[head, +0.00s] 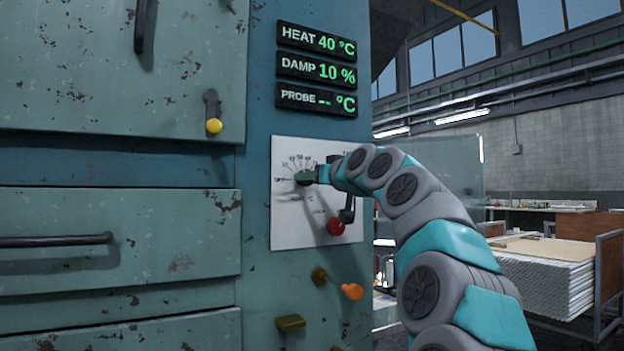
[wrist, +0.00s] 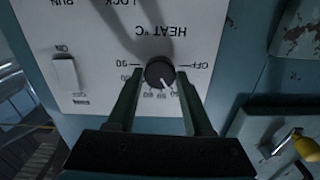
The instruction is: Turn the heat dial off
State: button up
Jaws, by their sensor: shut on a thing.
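The heat dial (wrist: 159,73) is a small dark round knob on a white panel (wrist: 100,40), which shows upside down in the wrist view. Its white pointer line aims down and right, among the scale numbers and away from the OFF mark on the right. My gripper (wrist: 160,82) has one finger on each side of the dial and is shut on it. In the head view my gripper (head: 306,177) reaches the white panel (head: 290,225) from the right and largely hides the dial. The heat display (head: 318,40) reads 40 °C.
An orange knob (head: 352,291) and a brass one (head: 320,275) stick out lower down. A white switch (wrist: 65,73) is left of the dial in the wrist view. Cabinet drawers (head: 110,245) are at left.

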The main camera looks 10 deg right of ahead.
grip_shut()
